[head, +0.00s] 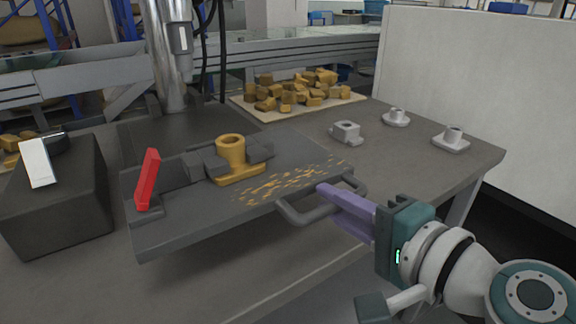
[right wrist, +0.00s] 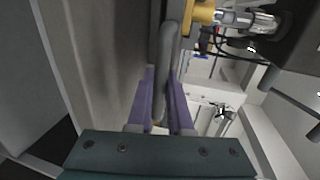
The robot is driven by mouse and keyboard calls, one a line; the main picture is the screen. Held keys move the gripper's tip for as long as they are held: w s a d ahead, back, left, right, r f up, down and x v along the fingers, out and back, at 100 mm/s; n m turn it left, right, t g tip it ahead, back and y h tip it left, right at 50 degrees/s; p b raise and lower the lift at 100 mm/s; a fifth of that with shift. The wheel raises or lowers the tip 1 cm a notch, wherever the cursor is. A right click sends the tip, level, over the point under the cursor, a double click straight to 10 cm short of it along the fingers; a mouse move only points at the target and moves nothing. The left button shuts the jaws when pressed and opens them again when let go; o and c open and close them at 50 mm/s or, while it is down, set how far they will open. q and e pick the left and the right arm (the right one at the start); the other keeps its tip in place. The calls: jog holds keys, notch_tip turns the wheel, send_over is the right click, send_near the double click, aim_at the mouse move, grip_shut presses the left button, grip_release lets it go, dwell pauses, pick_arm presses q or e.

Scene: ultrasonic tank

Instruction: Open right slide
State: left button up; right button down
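The slide is a dark grey flat plate (head: 180,234) with a bent grey handle (head: 296,214) on its near right edge. It carries a yellow flanged part (head: 231,158) between grey clamp jaws, a red lever (head: 147,180) and scattered yellow chips. My right gripper (head: 328,197) reaches in from the right, its purple fingers at the handle. In the right wrist view the handle bar (right wrist: 168,55) runs between the two fingers (right wrist: 161,92) and appears to fill the gap. The fingers partly hide the handle. My left gripper is not in view.
A light tray (head: 352,99) of yellow blocks stands behind the slide. Grey metal parts (head: 346,132) sit on the table (head: 400,165) at the right. A dark block (head: 60,205) with a white plate stands at the left. A pale wall (head: 480,90) bounds the right.

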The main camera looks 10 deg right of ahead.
jog(key=c, duration=0.8)
grip_release()
jog(key=shift+w, duration=0.1)
jog(key=shift+c, duration=0.2)
jog(key=v, duration=1)
